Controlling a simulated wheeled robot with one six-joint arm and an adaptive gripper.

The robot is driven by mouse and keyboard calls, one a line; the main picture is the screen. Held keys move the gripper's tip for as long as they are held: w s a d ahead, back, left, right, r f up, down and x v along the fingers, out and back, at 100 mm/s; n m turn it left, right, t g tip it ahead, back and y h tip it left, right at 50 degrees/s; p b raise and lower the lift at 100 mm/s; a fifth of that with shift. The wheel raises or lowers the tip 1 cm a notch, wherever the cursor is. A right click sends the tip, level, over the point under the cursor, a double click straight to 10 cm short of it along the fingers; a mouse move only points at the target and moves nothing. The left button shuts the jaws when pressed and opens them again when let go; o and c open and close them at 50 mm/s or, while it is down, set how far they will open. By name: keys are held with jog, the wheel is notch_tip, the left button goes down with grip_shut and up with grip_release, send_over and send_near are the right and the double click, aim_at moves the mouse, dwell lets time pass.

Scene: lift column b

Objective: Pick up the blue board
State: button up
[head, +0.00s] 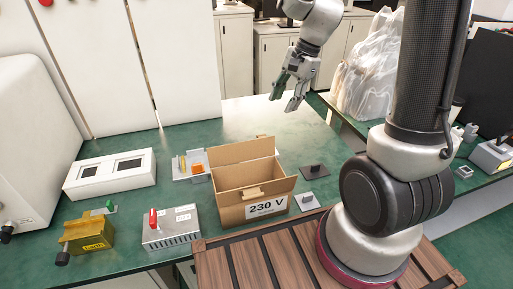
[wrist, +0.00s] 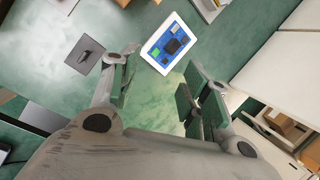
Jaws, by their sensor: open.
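The blue board (wrist: 165,52) shows in the wrist view as a blue rectangle with dark, green and yellow parts, inside a white border. It lies tilted in the picture on the green bench top, beyond my fingertips. I cannot make it out in the head view. My gripper (wrist: 157,85) is open and empty, its two green-padded fingers apart, with the board ahead of the gap and not touched. In the head view my gripper (head: 288,95) hangs above the bench, behind the cardboard box.
An open cardboard box (head: 243,199) marked 230 V stands mid-bench. A white two-window block (head: 110,174), a yellow block (head: 88,237) and a metal box with a red switch (head: 170,229) stand left.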

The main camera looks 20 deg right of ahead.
jog(key=w+a+f+m, duration=0.1)
jog(key=a+f+m, duration=0.1)
jog(key=f, duration=0.4)
jog(key=w+a+f+m, duration=0.1)
jog(key=w+a+f, duration=0.1)
jog(key=f, duration=0.3)
jog(key=w+a+f+m+g+y, duration=0.1)
jog(key=w+a+f+m, duration=0.1)
jog(key=f, duration=0.4)
jog(key=shift+w+a+f+m, duration=0.2)
jog(key=shift+a+f+m, duration=0.1)
jog(key=shift+a, duration=0.1)
grip_shut()
